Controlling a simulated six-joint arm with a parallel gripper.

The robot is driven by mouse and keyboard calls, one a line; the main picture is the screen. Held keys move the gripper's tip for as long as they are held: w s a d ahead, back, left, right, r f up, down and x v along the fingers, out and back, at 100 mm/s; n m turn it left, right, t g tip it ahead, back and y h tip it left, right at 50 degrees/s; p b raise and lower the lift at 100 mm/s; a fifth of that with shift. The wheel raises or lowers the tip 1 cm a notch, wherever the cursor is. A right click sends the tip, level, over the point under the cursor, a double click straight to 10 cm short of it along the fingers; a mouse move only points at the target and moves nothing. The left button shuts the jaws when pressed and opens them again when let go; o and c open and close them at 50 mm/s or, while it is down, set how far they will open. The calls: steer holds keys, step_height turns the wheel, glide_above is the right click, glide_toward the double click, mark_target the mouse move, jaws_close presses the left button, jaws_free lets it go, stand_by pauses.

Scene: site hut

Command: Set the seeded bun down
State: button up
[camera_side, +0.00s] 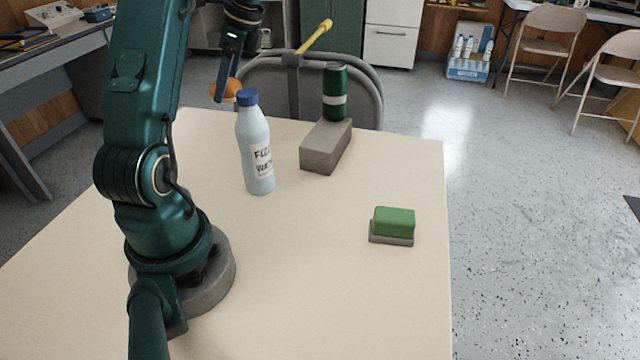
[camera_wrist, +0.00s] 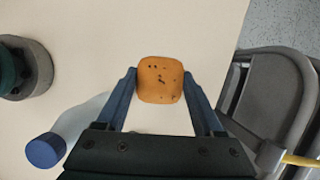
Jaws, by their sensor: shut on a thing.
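The seeded bun (camera_wrist: 161,80) is orange-brown with dark specks on top. It sits between the two fingers of my gripper (camera_wrist: 160,88) in the wrist view, and the fingers are shut on it.
A white bottle with a blue cap (camera_side: 257,150) stands close to my gripper, also in the wrist view (camera_wrist: 45,150). A green can (camera_side: 335,95) stands on a grey block (camera_side: 322,152). A green block (camera_side: 394,220) rests on a grey base. A grey chair (camera_wrist: 275,95) adjoins the far edge.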

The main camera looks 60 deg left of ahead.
mark_target(232, 80)
step_height(232, 80, up, 3)
steer(key=shift+f, duration=0.2)
steer(key=shift+w+d+r, duration=0.15)
steer(key=shift+w+d, duration=0.3)
steer(key=shift+w, duration=0.05)
steer(key=w+d+m, duration=0.1)
steer(key=w+d, duration=0.3)
steer(key=d, duration=1.1)
steer(key=w+d+m, duration=0.1)
steer(key=w+d, duration=0.2)
steer(key=d, duration=1.2)
steer(key=s+d, duration=0.6)
steer(key=d, duration=0.4)
steer(key=shift+y, duration=0.3)
steer(key=s+d+f, duration=0.1)
steer(key=d+f, duration=0.2)
steer(key=f, duration=0.1)
steer(key=s+d+f, duration=0.2)
steer(key=d+f, duration=0.1)
steer(key=f, duration=0.1)
steer(key=s+d+f, duration=0.1)
steer(key=d+f, duration=0.3)
steer(key=shift+s, duration=0.4)
steer(key=shift+f, duration=2)
